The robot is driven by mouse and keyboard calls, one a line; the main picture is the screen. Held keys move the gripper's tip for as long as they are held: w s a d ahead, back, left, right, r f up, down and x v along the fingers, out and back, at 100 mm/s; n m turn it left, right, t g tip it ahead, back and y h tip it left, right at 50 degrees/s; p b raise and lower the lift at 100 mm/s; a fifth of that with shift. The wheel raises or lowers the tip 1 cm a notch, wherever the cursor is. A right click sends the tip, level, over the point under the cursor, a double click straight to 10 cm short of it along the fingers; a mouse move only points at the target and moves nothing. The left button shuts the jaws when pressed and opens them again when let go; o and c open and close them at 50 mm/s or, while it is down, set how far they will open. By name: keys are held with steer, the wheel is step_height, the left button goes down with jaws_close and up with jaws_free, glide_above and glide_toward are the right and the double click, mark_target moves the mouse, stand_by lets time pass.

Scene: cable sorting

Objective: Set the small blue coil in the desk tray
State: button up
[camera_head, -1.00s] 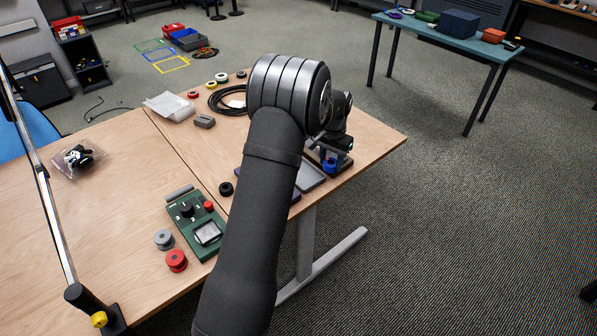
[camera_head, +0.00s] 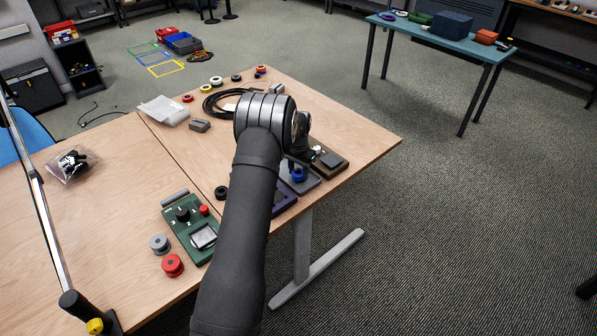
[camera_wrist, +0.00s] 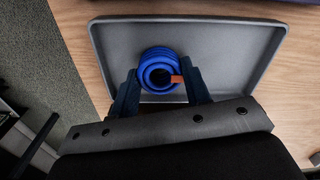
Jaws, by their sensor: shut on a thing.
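The small blue coil (camera_wrist: 152,54) with an orange tag sits between the two fingers of my gripper (camera_wrist: 162,88) in the wrist view. My gripper is shut on it. The coil also shows in the head view (camera_head: 298,174), below my wrist. The grey desk tray (camera_wrist: 235,62) lies under and around the coil in the wrist view, with the coil left of the tray's middle. The tray partly shows in the head view (camera_head: 309,181). I cannot tell whether the coil touches the tray floor. My arm hides much of the gripper in the head view.
A purple tray (camera_head: 285,199) and a dark brown tray (camera_head: 333,164) flank the grey one. A green control box (camera_head: 190,222), red spool (camera_head: 172,265) and grey spool (camera_head: 159,243) stand nearer. A black cable coil (camera_head: 215,105) lies behind. The desk's right edge is close.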

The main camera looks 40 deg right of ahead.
mark_target(298, 172)
steer(key=shift+f, duration=0.25)
steer(key=o, duration=1.1)
step_height(298, 172, up, 12)
steer(key=shift+r, duration=0.1)
steer(key=shift+f, duration=4.35)
steer(key=shift+f, duration=0.1)
